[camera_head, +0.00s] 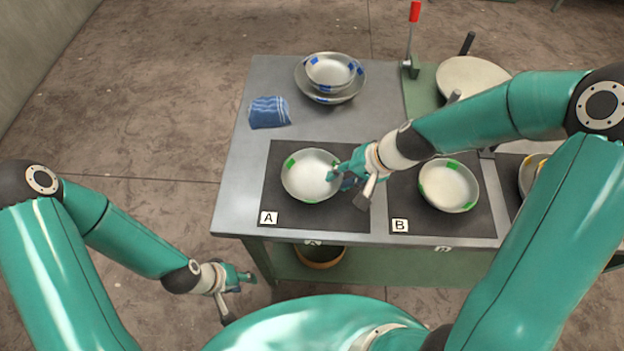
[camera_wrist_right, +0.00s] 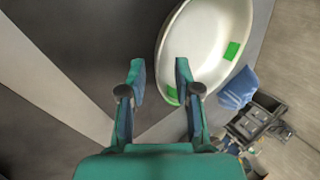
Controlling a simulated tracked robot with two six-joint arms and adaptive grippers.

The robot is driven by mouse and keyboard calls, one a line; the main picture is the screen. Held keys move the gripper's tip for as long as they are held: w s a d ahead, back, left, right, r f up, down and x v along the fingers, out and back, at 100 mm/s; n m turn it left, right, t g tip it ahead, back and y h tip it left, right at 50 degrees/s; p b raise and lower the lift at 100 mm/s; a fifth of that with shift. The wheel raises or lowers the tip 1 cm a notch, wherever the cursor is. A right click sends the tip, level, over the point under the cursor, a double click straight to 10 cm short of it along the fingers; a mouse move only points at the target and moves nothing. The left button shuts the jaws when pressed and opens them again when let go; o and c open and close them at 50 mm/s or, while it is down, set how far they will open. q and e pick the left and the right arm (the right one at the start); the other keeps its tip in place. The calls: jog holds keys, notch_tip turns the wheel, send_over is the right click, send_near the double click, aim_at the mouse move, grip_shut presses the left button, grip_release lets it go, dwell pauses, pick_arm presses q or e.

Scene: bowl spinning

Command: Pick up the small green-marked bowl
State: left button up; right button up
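A white bowl with green marks (camera_head: 306,180) sits on the dark mat labelled A. Another white bowl with green marks (camera_head: 449,190) sits on the mat labelled B; the two look close in size. My right gripper (camera_head: 340,178) is at the right rim of the bowl on mat A. In the right wrist view my right gripper (camera_wrist_right: 161,72) is open, with nothing gripped. The bowl's rim (camera_wrist_right: 168,35) shows beyond the gap, and the right finger overlaps the bowl; contact cannot be told. My left gripper (camera_head: 246,282) hangs off the table's front; its opening is unclear.
Stacked bowls with blue marks (camera_head: 331,70) stand at the back, with a blue cloth (camera_head: 269,112) to their left. A lever with a red handle (camera_head: 414,12) and a round pale disc (camera_head: 472,82) are at the back right. A bowl with yellow marks (camera_head: 528,178) is partly hidden by my right arm.

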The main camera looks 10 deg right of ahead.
grip_shut()
dwell(0.5)
